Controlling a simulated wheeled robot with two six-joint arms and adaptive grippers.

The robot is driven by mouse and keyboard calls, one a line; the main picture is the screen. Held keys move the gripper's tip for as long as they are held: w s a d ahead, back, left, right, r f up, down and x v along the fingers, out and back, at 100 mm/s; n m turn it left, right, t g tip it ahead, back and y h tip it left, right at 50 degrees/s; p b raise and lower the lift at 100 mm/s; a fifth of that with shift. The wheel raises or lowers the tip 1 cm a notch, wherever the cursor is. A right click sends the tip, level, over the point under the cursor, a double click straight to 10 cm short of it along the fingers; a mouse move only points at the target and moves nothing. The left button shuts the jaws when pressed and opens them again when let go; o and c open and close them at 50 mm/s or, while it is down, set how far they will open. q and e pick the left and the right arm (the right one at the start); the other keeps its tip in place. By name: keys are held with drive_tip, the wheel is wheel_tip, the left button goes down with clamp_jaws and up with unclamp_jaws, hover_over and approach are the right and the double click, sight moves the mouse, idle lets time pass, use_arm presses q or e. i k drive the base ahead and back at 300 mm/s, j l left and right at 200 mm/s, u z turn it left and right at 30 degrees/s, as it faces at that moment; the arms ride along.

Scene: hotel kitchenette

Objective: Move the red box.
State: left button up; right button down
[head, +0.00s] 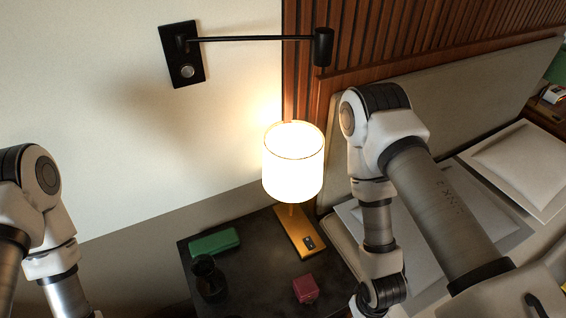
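A small red box (305,289) sits on the dark bedside table (250,271), toward its front right. My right arm comes in from the right and bends down just right of the red box, apart from it in the picture. My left arm hangs at the far left, away from the table. Both grippers lie below the frame's lower edge or are hidden, so their fingers do not show.
A lit lamp (293,166) on a yellow base (296,233) stands behind the red box. A green box (214,244) and a dark glass (207,275) stand at the table's left. A bed with pillows (517,165) is at right. A wall lamp (323,47) hangs above.

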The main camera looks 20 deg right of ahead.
sight(305, 288)
drive_tip(key=z, duration=0.75)
